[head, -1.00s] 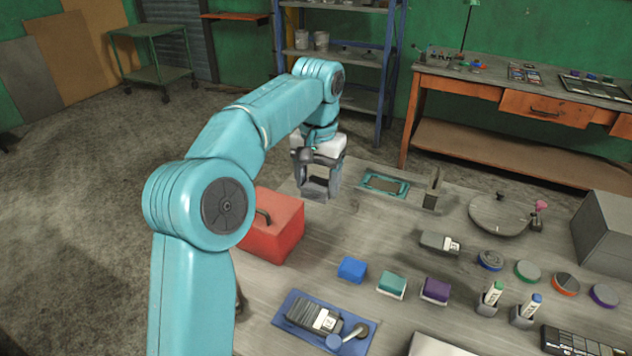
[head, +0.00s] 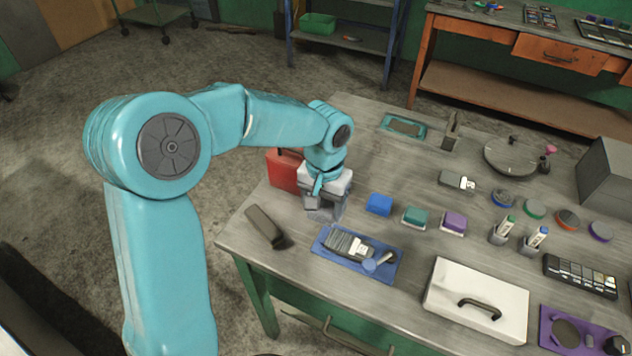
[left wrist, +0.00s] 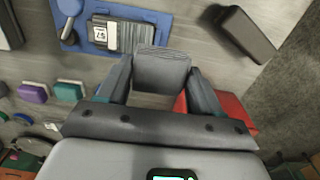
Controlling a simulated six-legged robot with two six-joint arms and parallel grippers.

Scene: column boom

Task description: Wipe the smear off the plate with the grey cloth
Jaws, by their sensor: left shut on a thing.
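My left gripper (head: 324,212) is low over the table, between the red box and the blue tray. In the left wrist view its fingers (left wrist: 160,78) are shut on a grey, folded-looking piece (left wrist: 162,68), which appears to be the grey cloth. In the head view the gripper mostly hides it. A flat rectangular plate in a teal frame (head: 403,126) lies at the back of the table, and a round grey disc (head: 510,157) lies to its right. I cannot tell which is the task's plate, nor make out a smear. My right gripper is not in view.
A red box (head: 285,170) stands left of the gripper. A dark block (head: 265,225) and a blue tray (head: 330,246) lie near the front edge. A blue block (head: 379,204) is close on the right. A white lidded case (head: 475,290) lies front right.

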